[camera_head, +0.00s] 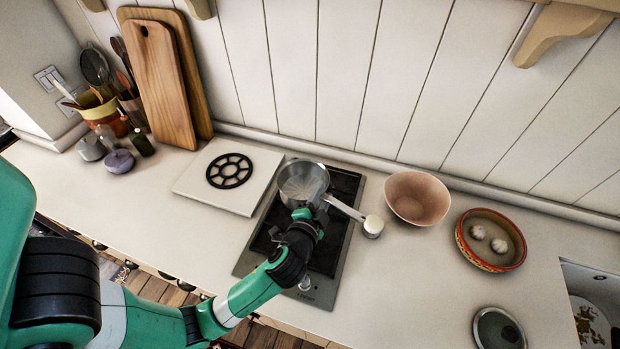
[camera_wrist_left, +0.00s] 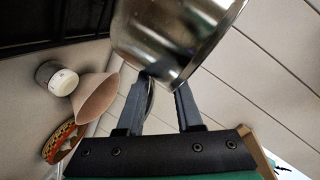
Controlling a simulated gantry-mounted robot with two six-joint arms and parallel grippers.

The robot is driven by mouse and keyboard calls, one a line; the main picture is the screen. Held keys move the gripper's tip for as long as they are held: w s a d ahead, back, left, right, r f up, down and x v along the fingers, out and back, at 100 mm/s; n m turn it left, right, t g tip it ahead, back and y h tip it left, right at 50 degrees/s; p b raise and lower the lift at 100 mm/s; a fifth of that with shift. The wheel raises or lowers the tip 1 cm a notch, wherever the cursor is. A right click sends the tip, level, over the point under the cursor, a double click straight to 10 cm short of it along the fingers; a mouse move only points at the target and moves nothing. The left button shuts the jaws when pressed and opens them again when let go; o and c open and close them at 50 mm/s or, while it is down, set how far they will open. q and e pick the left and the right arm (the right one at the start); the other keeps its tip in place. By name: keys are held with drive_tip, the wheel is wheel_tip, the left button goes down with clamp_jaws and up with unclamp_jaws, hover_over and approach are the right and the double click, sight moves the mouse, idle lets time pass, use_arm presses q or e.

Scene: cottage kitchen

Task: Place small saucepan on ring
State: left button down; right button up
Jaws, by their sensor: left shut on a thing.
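The small saucepan (camera_head: 300,180) is shiny metal, seen over the back of the dark hob, with a pale handle pointing right. In the left wrist view its rounded metal side (camera_wrist_left: 165,40) fills the top middle. My left gripper (camera_head: 318,212) is shut on the saucepan at its near side; the exact grip point is partly hidden. In the left wrist view its two fingers (camera_wrist_left: 160,100) reach up to the pan. A black spoked ring (camera_head: 229,170) lies on a pale square slab (camera_head: 195,184) left of the hob. My right gripper is not in view.
The hob (camera_head: 325,281) lies under my left arm. A small white-topped pot (camera_head: 373,226) is by the handle's end. A pink bowl (camera_head: 417,198) and a patterned dish (camera_head: 463,240) stand right. Cutting boards (camera_head: 158,85) and jars (camera_head: 90,148) stand left. The back wall is close.

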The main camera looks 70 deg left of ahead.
use_arm(q)
drive_tip(key=f+b, duration=0.1)
drive_tip(key=w+a+b, duration=0.1)
drive_tip(key=shift+w+a+f+b, duration=0.1)
drive_tip(key=shift+f+b, duration=0.25)
drive_tip(key=shift+w+a+f+b, duration=1)
drive_tip(key=shift+w+a+f, duration=0.45)
drive_tip(key=shift+f, duration=0.45)
drive_tip(key=shift+w+a+f+b, duration=1.05)
drive_tip(key=shift+w+a+f, duration=0.4)
drive_tip(key=shift+f, duration=0.4)
drive_tip(key=shift+w+a+f+b, duration=1)
drive_tip(key=shift+w+a+f, duration=0.45)
drive_tip(key=shift+f, duration=0.45)
drive_tip(key=shift+a, duration=0.1)
drive_tip(key=shift+f, duration=0.15)
drive_tip(key=c, duration=0.6)
unclamp_jaws()
drive_tip(key=shift+s, duration=0.1)
drive_tip(key=shift+o, duration=0.2)
